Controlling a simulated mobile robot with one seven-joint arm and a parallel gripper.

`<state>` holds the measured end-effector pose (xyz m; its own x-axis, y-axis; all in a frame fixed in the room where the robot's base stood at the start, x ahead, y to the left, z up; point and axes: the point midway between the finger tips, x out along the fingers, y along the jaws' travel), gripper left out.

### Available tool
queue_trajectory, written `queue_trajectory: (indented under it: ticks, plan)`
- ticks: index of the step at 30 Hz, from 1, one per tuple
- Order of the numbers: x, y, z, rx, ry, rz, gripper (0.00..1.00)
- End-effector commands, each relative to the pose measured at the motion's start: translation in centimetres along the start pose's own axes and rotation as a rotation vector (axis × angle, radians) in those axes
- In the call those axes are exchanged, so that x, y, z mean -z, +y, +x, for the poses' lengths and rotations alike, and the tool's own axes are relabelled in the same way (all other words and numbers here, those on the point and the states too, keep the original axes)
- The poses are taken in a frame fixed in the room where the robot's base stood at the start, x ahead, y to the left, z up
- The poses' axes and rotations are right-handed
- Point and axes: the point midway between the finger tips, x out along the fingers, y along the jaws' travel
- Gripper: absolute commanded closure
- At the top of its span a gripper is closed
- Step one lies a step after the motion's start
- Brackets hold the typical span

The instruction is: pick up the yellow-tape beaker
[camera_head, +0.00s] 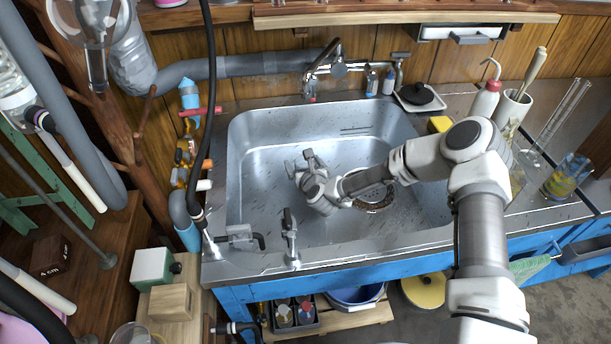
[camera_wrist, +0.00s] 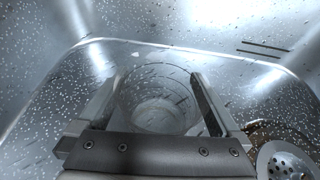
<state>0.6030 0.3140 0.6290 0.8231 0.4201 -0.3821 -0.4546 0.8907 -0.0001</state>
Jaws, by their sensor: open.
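A clear glass beaker (camera_wrist: 158,108) stands in the sink, between the fingers of my gripper (camera_wrist: 163,84) in the wrist view. The gripper is open, with a finger on either side of the glass. I cannot tell whether the fingers touch it. No yellow tape shows on this glass. In the head view my gripper (camera_head: 306,162) is low in the sink, and the glass there is hard to make out. A clear beaker with a yellow patch (camera_head: 566,176) stands on the right counter, far from my gripper. I cannot tell whether the yellow is tape or contents.
The wet steel sink (camera_head: 258,190) walls surround my gripper. A round drain strainer (camera_wrist: 285,163) lies at the lower right of the wrist view. A faucet (camera_head: 322,62) stands at the back. The sink's left side is clear.

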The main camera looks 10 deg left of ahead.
Motion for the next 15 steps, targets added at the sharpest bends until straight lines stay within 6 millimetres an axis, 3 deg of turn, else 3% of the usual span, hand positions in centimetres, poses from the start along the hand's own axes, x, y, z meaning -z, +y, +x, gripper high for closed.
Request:
queue_trajectory:
  ticks: [5,15]
  plan:
    - [0.01,0.01,-0.03,0.000,0.001,0.000,0.00]
    - [0.01,-0.01,-0.05,0.000,0.001,0.000,0.61]
